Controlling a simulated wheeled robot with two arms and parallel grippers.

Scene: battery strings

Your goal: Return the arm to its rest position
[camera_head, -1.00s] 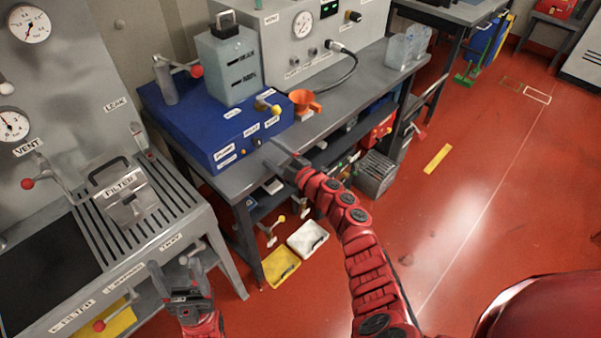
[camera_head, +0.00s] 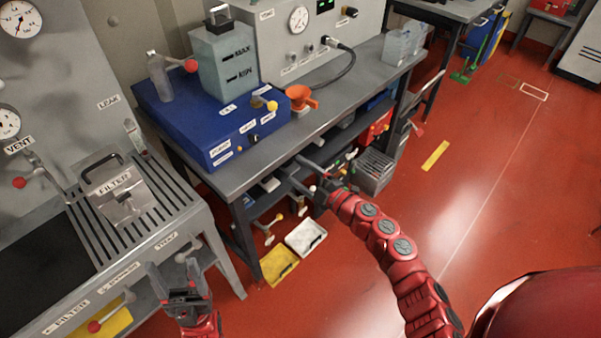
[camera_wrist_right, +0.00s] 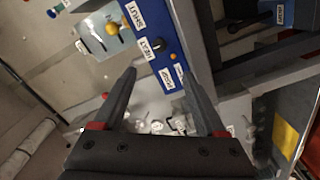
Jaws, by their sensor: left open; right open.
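My right arm (camera_head: 385,235) is red and reaches in from the lower right in the head view. Its right gripper (camera_head: 306,174) is open and empty in front of the grey bench's front edge. In the right wrist view its two dark fingers (camera_wrist_right: 163,95) are spread with nothing between them, and the blue unit's labelled front (camera_wrist_right: 155,50) lies beyond. My left gripper (camera_head: 176,277) is open and empty at the lower left, in front of the filter tray's front edge.
The grey bench (camera_head: 335,110) carries the blue unit (camera_head: 205,125), an orange funnel (camera_head: 300,97) and a gauge box. The filter tray stand (camera_head: 150,235) is at left. Red floor at right is open.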

